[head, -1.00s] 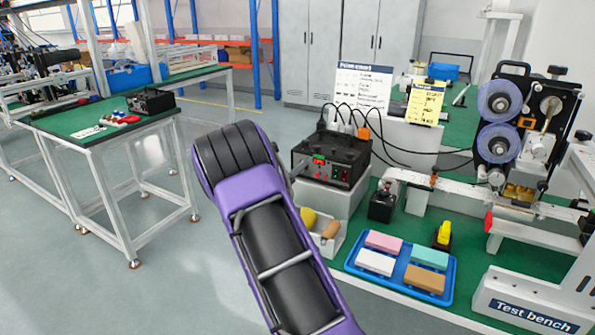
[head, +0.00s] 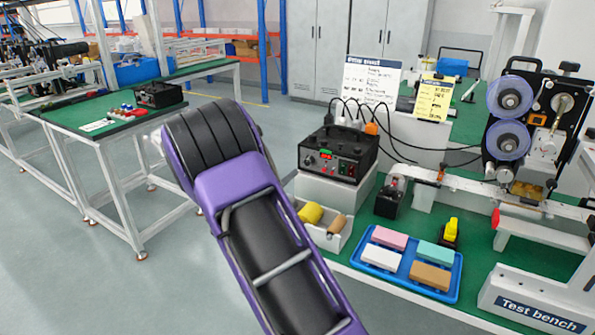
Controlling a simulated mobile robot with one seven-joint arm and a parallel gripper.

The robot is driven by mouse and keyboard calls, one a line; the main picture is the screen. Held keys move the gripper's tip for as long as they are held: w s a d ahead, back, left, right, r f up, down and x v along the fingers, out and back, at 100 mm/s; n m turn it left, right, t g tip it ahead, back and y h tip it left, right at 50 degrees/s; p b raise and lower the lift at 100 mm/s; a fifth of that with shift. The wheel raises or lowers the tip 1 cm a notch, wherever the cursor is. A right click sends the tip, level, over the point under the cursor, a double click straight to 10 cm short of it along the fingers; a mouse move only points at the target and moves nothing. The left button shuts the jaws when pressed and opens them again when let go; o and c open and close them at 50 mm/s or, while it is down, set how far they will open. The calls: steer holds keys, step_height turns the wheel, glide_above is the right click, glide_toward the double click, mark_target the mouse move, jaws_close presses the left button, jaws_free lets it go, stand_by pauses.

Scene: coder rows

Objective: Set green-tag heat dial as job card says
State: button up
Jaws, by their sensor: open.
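A black control box (head: 352,149) stands on a white block on the green bench, right of my arm. Its front has a small green mark (head: 325,147), a small red display (head: 327,156), a dial at the left (head: 310,160) and red and green switches at the right. The dial's setting is too small to read. A white card (head: 372,80) and a yellow card (head: 434,100) stand behind the box; their small writing is unreadable, and I cannot tell which is the job card. My purple and black arm fills the lower middle; its gripper is not visible.
A blue tray (head: 362,268) holds several coloured blocks in front of the box. An open bin (head: 329,240) with yellow and brown pieces sits below it. Cables loop behind the box. A reel machine (head: 508,138) stands right. Another black box (head: 159,94) sits on the left table.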

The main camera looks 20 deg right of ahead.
steer(key=v, duration=0.7)
steer(key=shift+s+a, duration=0.1)
